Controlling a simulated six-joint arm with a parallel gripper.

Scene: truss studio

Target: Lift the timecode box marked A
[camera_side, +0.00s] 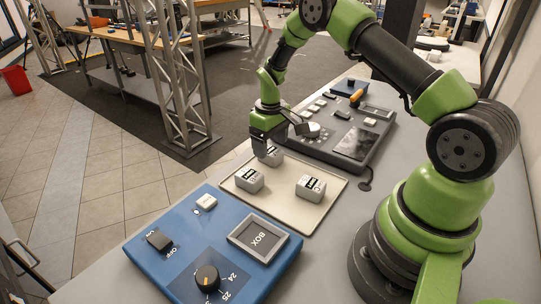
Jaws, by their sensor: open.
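Three small grey boxes with black and white labels sit on a cream tray (292,212). The left box (250,181) and the right box (310,189) stand clear of the gripper. The back box (272,157) is directly under my gripper (268,146) and partly hidden by it. The label letters are too small to read surely, so I cannot tell which box is marked A. My gripper is open and points down at the back box. I cannot tell whether its fingers are around the box or just above it.
A blue panel (176,240) with a knob (207,279), switch and "BOX" plate (258,239) lies in front of the tray. A dark console (335,140) with a screen lies behind it. The grey table (330,262) is bare to the tray's right.

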